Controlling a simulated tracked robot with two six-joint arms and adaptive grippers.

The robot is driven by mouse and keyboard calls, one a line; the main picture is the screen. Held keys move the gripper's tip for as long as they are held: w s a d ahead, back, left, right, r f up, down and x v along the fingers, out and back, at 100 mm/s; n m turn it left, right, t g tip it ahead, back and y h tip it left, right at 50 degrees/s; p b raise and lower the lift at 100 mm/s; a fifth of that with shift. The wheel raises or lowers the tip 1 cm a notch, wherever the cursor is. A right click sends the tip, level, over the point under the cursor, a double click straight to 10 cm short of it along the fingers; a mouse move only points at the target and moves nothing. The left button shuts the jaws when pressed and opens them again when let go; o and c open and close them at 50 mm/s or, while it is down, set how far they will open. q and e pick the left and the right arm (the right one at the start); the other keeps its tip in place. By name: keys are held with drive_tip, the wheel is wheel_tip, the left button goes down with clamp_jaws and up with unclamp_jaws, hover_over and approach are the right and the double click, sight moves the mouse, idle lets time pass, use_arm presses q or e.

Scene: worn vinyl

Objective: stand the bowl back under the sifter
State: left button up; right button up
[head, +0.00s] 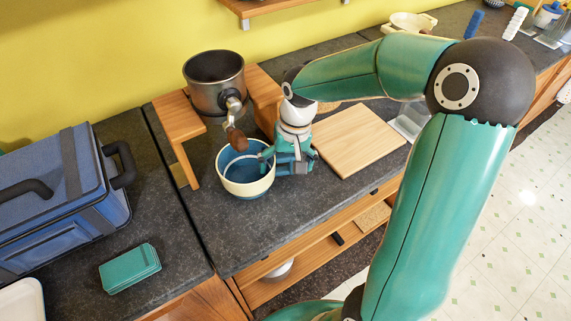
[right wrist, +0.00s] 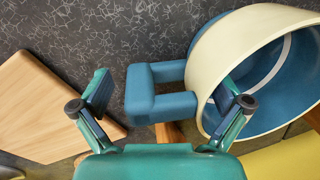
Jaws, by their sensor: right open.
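The bowl (head: 243,183), cream outside and blue inside, stands upright on the dark counter, in front of and a little right of the sifter. The sifter (head: 214,84) is a dark metal drum held in a wooden stand (head: 180,121), with a crank and brown knob. My right gripper (head: 273,161) is at the bowl's right side. In the right wrist view its open fingers (right wrist: 167,98) lie either side of the bowl's blue handle (right wrist: 160,107); the cream rim (right wrist: 222,48) shows at right. I cannot tell whether a finger touches. My left gripper is not in view.
A wooden board (head: 358,139) lies right of my right gripper. A blue bag (head: 60,197) and a teal box (head: 130,268) are on the left counter. The counter in front of the bowl is clear up to its edge.

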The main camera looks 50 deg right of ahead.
drive_tip(key=shift+r, duration=0.15)
drive_tip(key=shift+s+d+r+p, duration=0.1)
drive_tip(key=shift+d+r+p, duration=0.05)
drive_tip(key=shift+r+p, duration=1.05)
drive_tip(key=shift+s+d+r+p, duration=0.1)
drive_tip(key=shift+d+r+p, duration=0.1)
drive_tip(key=shift+r+p, duration=0.95)
drive_tip(key=shift+s+d+r+p, duration=0.15)
drive_tip(key=shift+r+p, duration=0.6)
drive_tip(key=shift+r, duration=0.8)
drive_tip(key=shift+w, duration=0.1)
wheel_tip(320, 180, up, 12)
drive_tip(key=d, duration=0.1)
drive_tip(key=shift+s+f, duration=0.15)
drive_tip(key=shift+s, duration=0.3)
